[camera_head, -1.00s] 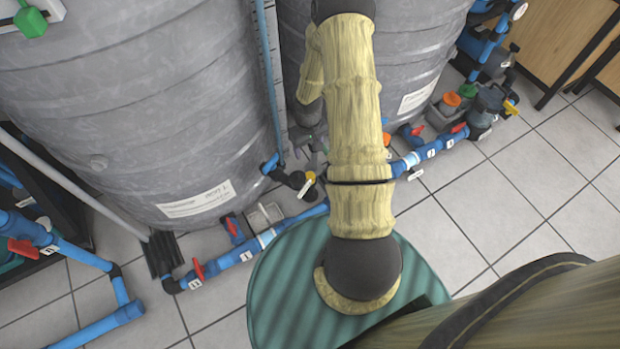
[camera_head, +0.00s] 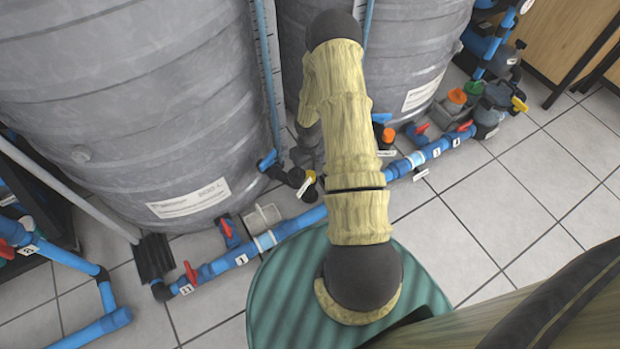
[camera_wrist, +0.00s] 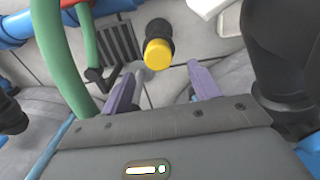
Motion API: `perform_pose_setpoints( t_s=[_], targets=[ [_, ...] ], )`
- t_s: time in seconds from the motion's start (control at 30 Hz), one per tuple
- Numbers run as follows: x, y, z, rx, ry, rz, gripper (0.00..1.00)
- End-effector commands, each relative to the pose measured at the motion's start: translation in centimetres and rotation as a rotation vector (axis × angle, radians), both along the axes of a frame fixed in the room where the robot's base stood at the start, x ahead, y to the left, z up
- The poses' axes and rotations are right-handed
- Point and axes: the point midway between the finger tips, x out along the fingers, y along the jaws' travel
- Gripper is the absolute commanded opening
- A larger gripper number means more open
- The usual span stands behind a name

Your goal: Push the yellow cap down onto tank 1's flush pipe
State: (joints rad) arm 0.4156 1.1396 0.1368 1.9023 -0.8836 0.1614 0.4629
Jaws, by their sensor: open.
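In the wrist view the yellow cap (camera_wrist: 158,54) sits at the end of a short black pipe (camera_wrist: 159,31). I cannot tell how far down it is seated. My gripper (camera_wrist: 161,72) is open, with its two purple fingers spread to either side below the cap in the picture. Nothing is between the fingers, and I see no contact with the cap. In the head view my gripper is hidden. Two large grey tanks stand there, one at left (camera_head: 120,90) and one behind my arm at right (camera_head: 415,50); I cannot read which is tank 1.
Blue pipework (camera_head: 290,228) with red-handled valves (camera_head: 190,272) runs along the floor before the tanks. A green hose (camera_wrist: 52,50) curves close by at left in the wrist view, and a large dark shape (camera_wrist: 280,55) fills the right. Tiled floor (camera_head: 500,215) is clear at right.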

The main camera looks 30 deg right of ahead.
Motion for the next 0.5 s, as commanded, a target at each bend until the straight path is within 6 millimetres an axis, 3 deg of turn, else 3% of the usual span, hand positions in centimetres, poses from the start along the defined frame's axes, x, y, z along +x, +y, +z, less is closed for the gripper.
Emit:
perform_pose_setpoints(
  t_s=[0.27, 0.5],
  targets=[
    [-0.1, 0.0, -0.4, 0.0, 0.0, -0.001, 0.61],
    [-0.6, -0.1, -2.9, 0.0, 0.0, -0.001, 0.61]
  ],
)
